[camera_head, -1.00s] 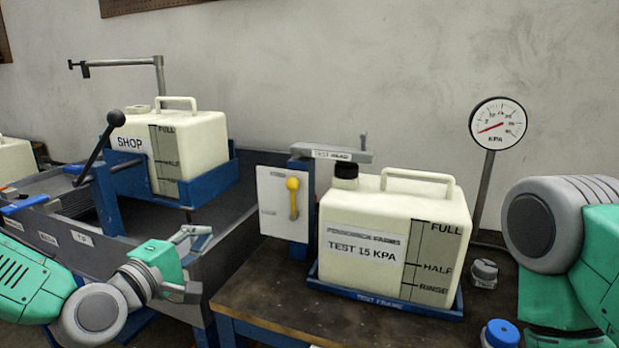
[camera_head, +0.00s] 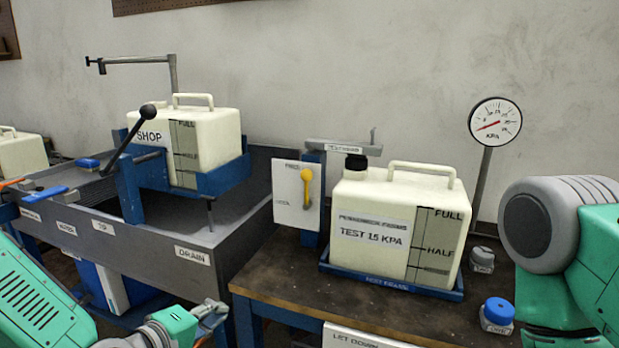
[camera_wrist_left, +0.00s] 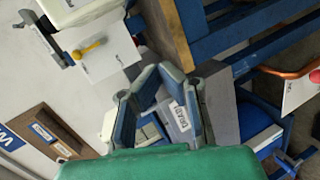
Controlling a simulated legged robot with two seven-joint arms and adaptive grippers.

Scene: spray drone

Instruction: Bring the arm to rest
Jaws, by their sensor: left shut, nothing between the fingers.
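My left gripper (camera_head: 212,316) is at the lower edge of the head view, in front of the grey sink bench (camera_head: 262,215) and left of the wooden test table (camera_head: 290,275). It is empty and shut. In the left wrist view the gripper (camera_wrist_left: 158,75) shows its fingers in front of the bench side with the drain label. My right arm (camera_head: 570,250) fills the right edge of the head view; its gripper is out of view.
A cream test tank (camera_head: 395,228) stands in a blue tray on the table. The yellow-handled valve panel (camera_head: 298,195), pressure gauge (camera_head: 495,122) and blue-capped jar (camera_head: 498,315) are around it. The shop tank (camera_head: 210,135) sits on a blue cradle beside a black-knobbed lever (camera_head: 147,112).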

